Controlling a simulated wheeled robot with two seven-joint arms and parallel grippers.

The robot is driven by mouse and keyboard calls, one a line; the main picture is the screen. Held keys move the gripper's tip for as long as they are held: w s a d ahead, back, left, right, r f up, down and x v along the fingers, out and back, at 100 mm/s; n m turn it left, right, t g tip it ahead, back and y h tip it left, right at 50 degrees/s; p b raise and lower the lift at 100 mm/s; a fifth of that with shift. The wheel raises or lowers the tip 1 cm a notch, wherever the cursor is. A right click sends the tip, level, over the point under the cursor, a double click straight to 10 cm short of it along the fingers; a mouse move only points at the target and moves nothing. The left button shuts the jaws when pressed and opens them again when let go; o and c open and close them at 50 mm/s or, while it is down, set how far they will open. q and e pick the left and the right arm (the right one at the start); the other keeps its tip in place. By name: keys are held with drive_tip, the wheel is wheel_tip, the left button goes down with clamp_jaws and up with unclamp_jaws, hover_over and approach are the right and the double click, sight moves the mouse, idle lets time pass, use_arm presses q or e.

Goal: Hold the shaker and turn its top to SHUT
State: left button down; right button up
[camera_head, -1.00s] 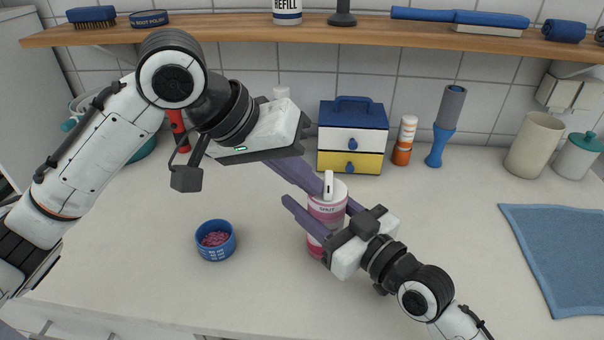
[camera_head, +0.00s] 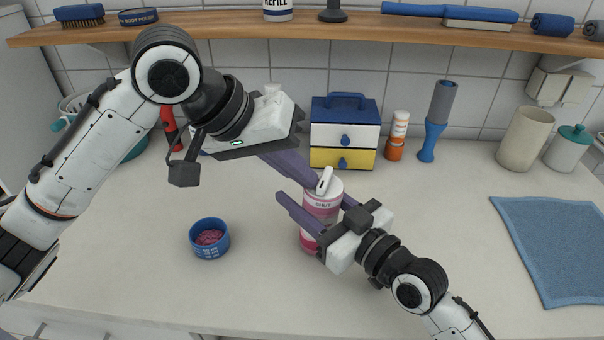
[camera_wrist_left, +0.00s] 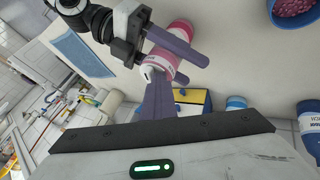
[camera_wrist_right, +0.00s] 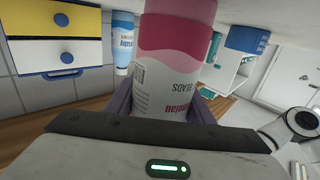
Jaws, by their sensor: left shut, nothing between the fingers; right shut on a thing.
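The shaker (camera_head: 320,211) is a pink and white cylinder standing upright on the counter, with a white raised tab (camera_head: 324,180) on its top. Small lettering near its top rim is hard to read for certain. My right gripper (camera_head: 314,207) is shut around the shaker's body; the right wrist view shows the shaker's upside-down label (camera_wrist_right: 178,85) close between the fingers. My left gripper (camera_head: 311,181) is shut and empty. Its fingertips are beside the tab, apparently touching it. The left wrist view also shows these fingers (camera_wrist_left: 158,100) at the shaker's top.
A blue dish of pink beads (camera_head: 209,239) stands left of the shaker. A blue cloth (camera_head: 550,245) lies right. The front counter is clear.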

use_arm(q)
drive_tip(key=s+a+r, duration=0.2)
drive_tip(key=a+r, duration=0.5)
drive_tip(key=a, duration=0.1)
drive_tip(key=shift+a+r, duration=0.15)
drive_tip(key=shift+a, duration=0.2)
drive_tip(key=c, duration=2.3)
unclamp_jaws()
drive_tip(key=shift+s+a+r, duration=0.15)
drive_tip(key=shift+r, duration=0.05)
drive_tip(key=o, duration=0.4)
drive_tip(key=shift+f, duration=0.15)
drive_tip(key=shift+c, duration=0.2)
drive_tip(key=shift+o, duration=0.7)
drive_tip(key=w+f+n+t, duration=0.1)
drive_tip(key=w+f+t, duration=0.2)
drive_tip(key=w+f, duration=0.2)
wheel_tip(320, 180, down, 2)
drive_tip(key=shift+w+d+f+t, duration=0.15)
drive_tip(key=shift+w+d+t, duration=0.25)
drive_tip(key=shift+d, duration=0.05)
drive_tip(key=s+d+f+m+t+h, duration=0.2)
drive_tip(key=s+d+m+t+h, duration=0.2)
drive_tip(key=s+d+m+t, duration=0.4)
drive_tip(key=w+d+n+g, duration=0.1)
drive_tip(key=w+d, duration=0.4)
drive_tip(key=w, duration=0.3)
drive_tip(key=shift+w+d+n, duration=0.3)
drive_tip(key=shift+w+n, duration=0.1)
